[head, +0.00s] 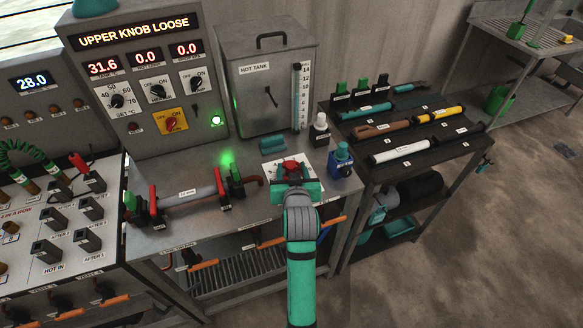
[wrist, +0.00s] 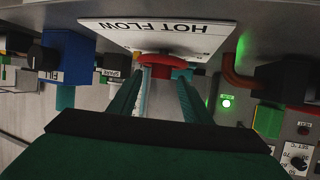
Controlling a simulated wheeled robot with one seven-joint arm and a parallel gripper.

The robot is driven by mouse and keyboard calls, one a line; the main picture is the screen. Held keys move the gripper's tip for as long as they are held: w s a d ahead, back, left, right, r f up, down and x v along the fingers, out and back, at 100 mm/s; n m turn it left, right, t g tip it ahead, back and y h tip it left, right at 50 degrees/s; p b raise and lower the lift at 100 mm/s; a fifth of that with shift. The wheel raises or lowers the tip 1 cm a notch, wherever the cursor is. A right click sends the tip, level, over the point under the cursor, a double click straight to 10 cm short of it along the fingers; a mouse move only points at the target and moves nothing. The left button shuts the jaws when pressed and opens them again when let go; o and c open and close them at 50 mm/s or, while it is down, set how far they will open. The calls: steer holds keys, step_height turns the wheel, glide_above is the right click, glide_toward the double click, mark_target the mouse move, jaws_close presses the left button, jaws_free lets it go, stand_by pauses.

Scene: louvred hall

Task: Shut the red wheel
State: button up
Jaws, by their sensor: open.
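The red wheel (head: 291,166) sits on a white plate (head: 272,177) on the metal bench, just beyond my gripper (head: 293,182) in the head view. In the wrist view, the plate (wrist: 160,35) reads "HOT FLOW" upside down and the wheel (wrist: 167,61) is just past the fingertips. My gripper (wrist: 160,80) is open, with its two green fingers apart and pointing at the wheel. The fingers partly cover the wheel. I cannot tell whether they touch it.
A clamped pipe (head: 187,200) with red and green fittings lies on the left. The hot tank (head: 263,85) stands behind. A dark tool table (head: 440,150) is on the right.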

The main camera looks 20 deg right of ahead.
steer(key=v, duration=0.9)
steer(key=shift+s, duration=0.15)
stand_by(1.4)
